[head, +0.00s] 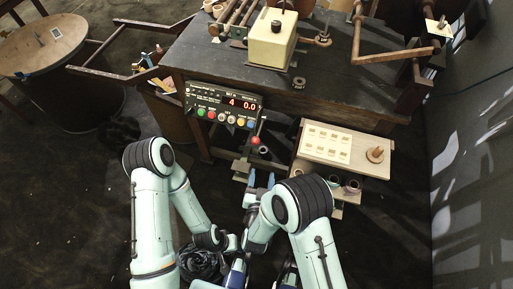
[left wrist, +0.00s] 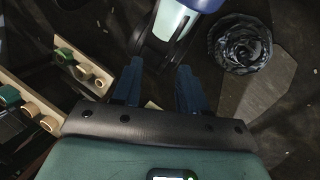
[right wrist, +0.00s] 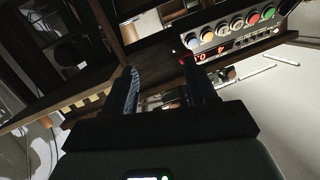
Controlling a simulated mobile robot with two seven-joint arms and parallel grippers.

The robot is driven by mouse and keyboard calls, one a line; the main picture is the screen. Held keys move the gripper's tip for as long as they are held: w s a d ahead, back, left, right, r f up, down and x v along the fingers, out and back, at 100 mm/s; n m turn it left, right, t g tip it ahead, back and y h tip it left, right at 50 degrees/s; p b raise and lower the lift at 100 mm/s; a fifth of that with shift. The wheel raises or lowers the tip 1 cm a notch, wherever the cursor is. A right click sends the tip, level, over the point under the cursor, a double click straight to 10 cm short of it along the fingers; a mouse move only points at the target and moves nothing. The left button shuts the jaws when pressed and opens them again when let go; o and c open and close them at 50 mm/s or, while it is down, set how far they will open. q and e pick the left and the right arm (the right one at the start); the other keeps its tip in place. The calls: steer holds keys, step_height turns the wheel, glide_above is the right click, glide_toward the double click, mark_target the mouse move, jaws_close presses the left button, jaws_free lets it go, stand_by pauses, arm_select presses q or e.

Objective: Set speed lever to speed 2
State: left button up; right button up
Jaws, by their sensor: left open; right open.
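The speed lever's red knob (head: 255,140) stands below the right corner of the control panel (head: 222,106), whose red display reads 4 and 0.0. My right gripper (head: 261,181) is open, below the knob in the head view, and apart from it there. In the right wrist view, the knob (right wrist: 183,57) shows by the tip of the right-hand finger of my right gripper (right wrist: 162,80); I cannot tell whether they touch. My left gripper (left wrist: 158,82) is open and empty in the left wrist view, over the floor. The lever's shaft is mostly hidden.
A dark workbench (head: 330,88) carries a cream block machine (head: 271,45). A pale wooden board (head: 345,146) with light pieces lies right of the lever. A round wooden table (head: 42,44) stands at far left. A crumpled black bag (left wrist: 240,43) lies on the floor.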

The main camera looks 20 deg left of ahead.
mark_target(255, 144)
arm_select(q)
steer(key=shift+t, duration=0.4)
steer(key=w+f+b, duration=0.1)
steer(key=f, duration=0.1)
steer(key=w+a+f+b, duration=0.1)
steer(key=shift+w+f, duration=0.2)
steer(key=shift+f, duration=0.15)
arm_select(e)
steer(key=w+a, duration=0.1)
steer(key=w, duration=0.3)
steer(key=w+a+r+t, duration=0.1)
steer(key=w+a, duration=0.1)
steer(key=w, duration=0.2)
steer(key=w+a+r+t, duration=0.1)
steer(key=w+a, duration=0.1)
steer(key=w, duration=0.2)
steer(key=shift+w+a+r, duration=0.15)
steer(key=shift+w+r, duration=0.05)
steer(key=shift+w, duration=0.05)
arm_select(q)
steer(key=shift+r, duration=0.1)
arm_select(e)
jaws_close()
